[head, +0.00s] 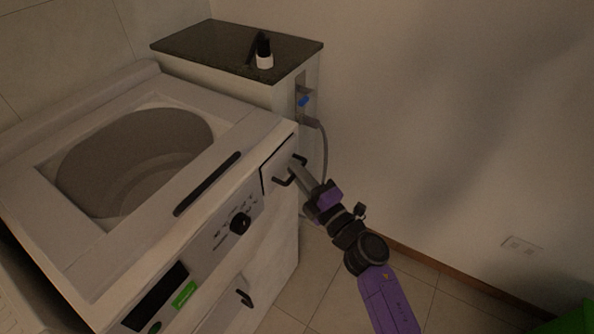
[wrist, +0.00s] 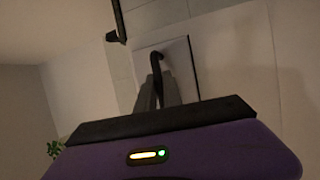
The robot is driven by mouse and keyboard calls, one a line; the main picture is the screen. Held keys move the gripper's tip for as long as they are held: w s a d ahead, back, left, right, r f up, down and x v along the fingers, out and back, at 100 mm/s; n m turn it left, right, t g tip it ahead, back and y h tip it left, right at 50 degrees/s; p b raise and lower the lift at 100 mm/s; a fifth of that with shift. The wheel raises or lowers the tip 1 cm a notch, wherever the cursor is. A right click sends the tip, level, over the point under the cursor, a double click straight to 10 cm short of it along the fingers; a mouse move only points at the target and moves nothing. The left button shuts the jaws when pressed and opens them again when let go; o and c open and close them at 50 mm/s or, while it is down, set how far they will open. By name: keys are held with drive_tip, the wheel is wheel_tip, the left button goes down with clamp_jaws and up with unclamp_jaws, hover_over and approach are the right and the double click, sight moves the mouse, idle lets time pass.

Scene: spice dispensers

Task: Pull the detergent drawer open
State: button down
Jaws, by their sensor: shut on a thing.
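The detergent drawer (head: 272,176) is a light panel at the upper right of the washing machine's front, with a dark line along its edge. Its dark bar handle (head: 284,181) sticks out from it. My gripper (head: 297,172) reaches in from the right and is shut on the handle. In the wrist view, the drawer front (wrist: 181,64) fills the upper middle, and the dark handle (wrist: 156,62) runs down between the fingertips of my gripper (wrist: 157,86). The fingers hide part of the handle. I cannot tell whether the drawer stands out from the machine.
The washing machine (head: 50,235) has an open top, a black knob (head: 240,222) and a green button (head: 184,295). A cabinet (head: 235,45) behind it carries a small bottle (head: 264,55). A cable (head: 325,150) hangs beside it. Floor (head: 320,280) in front is clear.

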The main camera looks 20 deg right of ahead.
drive_tip(key=s+d+p, duration=0.3)
drive_tip(key=s+d, duration=0.3)
drive_tip(key=s, duration=0.2)
drive_tip(key=shift+s, duration=0.25)
drive_tip(key=shift+d+f, duration=0.1)
drive_tip(key=c, duration=1.8)
unclamp_jaws()
drive_tip(key=shift+o, duration=0.2)
drive_tip(key=v, duration=0.7)
drive_tip(key=shift+s, duration=0.35)
drive_tip(key=shift+d, duration=0.15)
